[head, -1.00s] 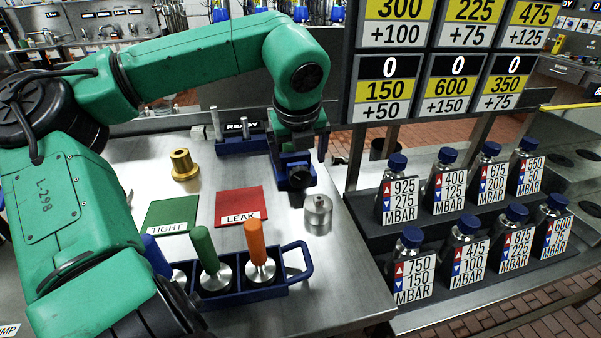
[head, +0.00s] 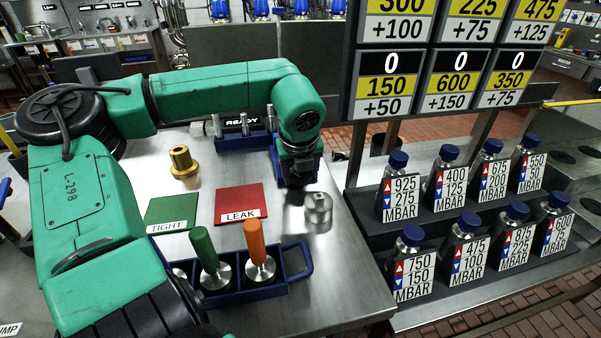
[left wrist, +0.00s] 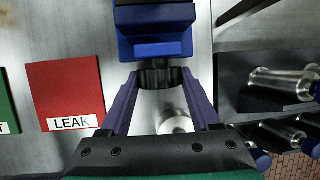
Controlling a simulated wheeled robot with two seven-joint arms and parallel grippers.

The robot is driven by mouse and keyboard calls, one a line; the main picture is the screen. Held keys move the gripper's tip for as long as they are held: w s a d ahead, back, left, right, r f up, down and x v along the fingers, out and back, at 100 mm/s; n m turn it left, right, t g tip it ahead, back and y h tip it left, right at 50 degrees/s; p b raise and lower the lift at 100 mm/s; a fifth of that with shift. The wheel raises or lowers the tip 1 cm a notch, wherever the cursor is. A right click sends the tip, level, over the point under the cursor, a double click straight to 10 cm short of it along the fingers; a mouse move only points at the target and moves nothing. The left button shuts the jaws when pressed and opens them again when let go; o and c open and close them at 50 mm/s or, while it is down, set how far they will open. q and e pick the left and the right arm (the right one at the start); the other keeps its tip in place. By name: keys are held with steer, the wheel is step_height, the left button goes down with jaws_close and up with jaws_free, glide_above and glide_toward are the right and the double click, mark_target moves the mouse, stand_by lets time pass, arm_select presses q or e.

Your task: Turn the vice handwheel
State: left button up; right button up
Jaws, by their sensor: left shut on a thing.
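The dark ribbed handwheel (left wrist: 158,76) sticks out from the vice's near side. My left gripper (left wrist: 160,78) is shut on it, with one purple finger on each side. In the head view my left gripper (head: 296,180) points down at the right edge of the bench, and the handwheel is mostly hidden there. My right gripper is not in view.
A silver cylinder (head: 318,208) stands just in front of the gripper. The red LEAK mat (head: 240,201), green TIGHT mat (head: 172,212) and brass fitting (head: 182,161) lie left. A blue tray (head: 250,285) holds handled tools. Blue-capped bottles (head: 445,187) stand right.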

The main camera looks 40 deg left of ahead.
arm_select(q)
steer(key=g+y+b, duration=0.2)
steer(key=g, duration=0.1)
steer(key=shift+w+d+f+m+b, duration=0.1)
steer(key=shift+w+f+m+b, duration=0.05)
steer(key=shift+m+b, duration=0.2)
steer(key=shift+g+y, duration=0.5)
steer(key=shift+w+d+m+g+y, duration=0.1)
steer(key=shift+m+g+y, duration=0.3)
steer(key=shift+g, duration=0.1)
steer(key=o, duration=1.4)
steer(key=shift+r, duration=0.2)
